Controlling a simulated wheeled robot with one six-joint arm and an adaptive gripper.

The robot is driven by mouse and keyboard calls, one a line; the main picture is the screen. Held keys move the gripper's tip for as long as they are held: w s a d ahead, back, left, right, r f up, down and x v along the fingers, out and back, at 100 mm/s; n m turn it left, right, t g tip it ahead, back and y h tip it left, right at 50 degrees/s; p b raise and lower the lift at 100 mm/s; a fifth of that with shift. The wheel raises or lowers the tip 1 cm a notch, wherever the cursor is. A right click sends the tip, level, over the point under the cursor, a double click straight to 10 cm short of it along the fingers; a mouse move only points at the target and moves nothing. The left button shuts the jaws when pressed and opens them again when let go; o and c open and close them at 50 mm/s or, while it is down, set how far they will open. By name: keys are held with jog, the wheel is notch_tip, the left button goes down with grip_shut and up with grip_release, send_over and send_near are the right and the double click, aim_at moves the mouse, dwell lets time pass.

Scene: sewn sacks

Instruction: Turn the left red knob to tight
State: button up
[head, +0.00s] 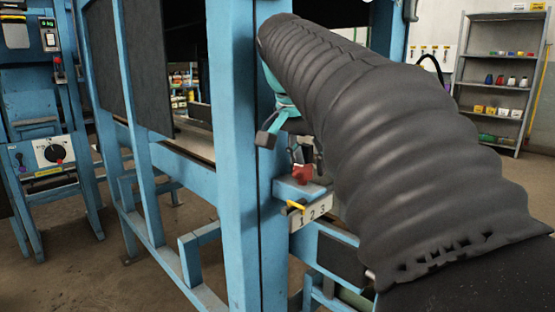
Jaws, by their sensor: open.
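A red knob (303,174) sits on a small blue ledge of the blue frame, near the middle of the head view. A yellow pointer (296,206) sticks out below it, beside a pale plate (313,212) marked 1 2 3. My gripper (287,146) is open, just above and behind the red knob. Its dark fingertips point down, and I cannot tell whether one touches the knob. My dark ribbed arm sleeve covers the right of the view and hides whatever lies right of the knob. No marking for tight is readable.
A blue post (236,150) stands close left of the knob. A blue machine at far left carries a dark round knob (55,153) on a white dial. Shelves (500,75) with small coloured items stand at back right. Floor at lower left is open.

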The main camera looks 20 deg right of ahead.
grip_shut()
jog(key=shift+s+m+p, duration=0.1)
jog(key=shift+m+p, duration=0.4)
jog(key=shift+s+f+m+g, duration=0.1)
jog(key=shift+f+m+g, duration=0.05)
jog(key=shift+m+g, duration=0.3)
jog(key=shift+o, duration=0.3)
grip_release()
jog(key=shift+a, duration=0.2)
jog(key=shift+d, duration=0.2)
